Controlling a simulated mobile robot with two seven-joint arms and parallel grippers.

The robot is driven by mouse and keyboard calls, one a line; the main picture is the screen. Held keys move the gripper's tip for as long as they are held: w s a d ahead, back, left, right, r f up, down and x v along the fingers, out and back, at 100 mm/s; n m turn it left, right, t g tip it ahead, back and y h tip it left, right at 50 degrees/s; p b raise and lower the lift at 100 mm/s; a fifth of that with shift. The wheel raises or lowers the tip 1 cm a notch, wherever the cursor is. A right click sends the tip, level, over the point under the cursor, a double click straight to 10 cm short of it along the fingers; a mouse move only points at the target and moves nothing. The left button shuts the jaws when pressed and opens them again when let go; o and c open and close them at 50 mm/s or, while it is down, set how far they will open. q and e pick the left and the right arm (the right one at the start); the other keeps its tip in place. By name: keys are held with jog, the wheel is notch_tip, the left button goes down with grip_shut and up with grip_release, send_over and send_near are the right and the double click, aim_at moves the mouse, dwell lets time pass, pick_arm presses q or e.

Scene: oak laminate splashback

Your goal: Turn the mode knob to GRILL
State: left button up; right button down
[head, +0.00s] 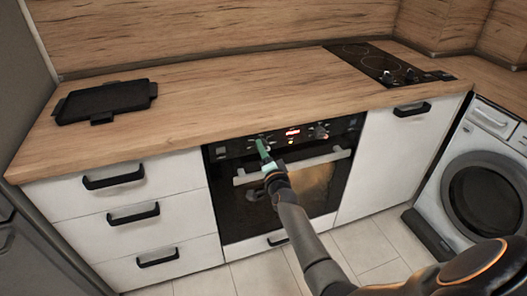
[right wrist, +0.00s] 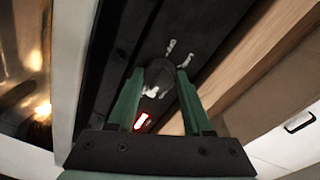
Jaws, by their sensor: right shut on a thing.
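The built-in oven's black control panel (head: 240,146) is set under the counter, with a red lit display (head: 292,132) near its middle. My right gripper (head: 262,146) reaches the panel left of the display. In the right wrist view its two green fingers (right wrist: 160,75) are shut on a dark round knob (right wrist: 162,84), one finger on each side. The red display (right wrist: 140,121) glows beside the left finger. My left gripper is not in view.
The oven door handle (head: 318,161) runs just below the panel. Another knob (head: 320,133) is right of the display. A black tray (head: 104,102) lies on the wooden counter (head: 225,95), and a cooktop (head: 375,62) is at the back right. A washing machine (head: 483,190) stands at the right.

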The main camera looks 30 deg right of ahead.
dwell(0.4)
jog(key=shift+c, duration=1.6)
grip_release()
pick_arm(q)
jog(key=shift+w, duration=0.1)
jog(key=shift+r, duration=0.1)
pick_arm(e)
jog(key=shift+s+a+p, duration=0.15)
jog(key=shift+s+p, duration=0.2)
jog(key=shift+p, duration=0.05)
pick_arm(q)
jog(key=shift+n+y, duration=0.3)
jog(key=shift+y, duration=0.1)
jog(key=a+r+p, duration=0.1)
jog(key=p, duration=0.1)
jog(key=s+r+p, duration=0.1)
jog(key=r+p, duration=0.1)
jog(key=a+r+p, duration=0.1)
jog(key=p, duration=0.1)
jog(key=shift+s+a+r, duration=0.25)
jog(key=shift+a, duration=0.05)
pick_arm(e)
jog(key=v, duration=1.1)
jog(key=shift+s, duration=0.35)
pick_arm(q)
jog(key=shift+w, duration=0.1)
pick_arm(e)
jog(key=shift+a, duration=0.1)
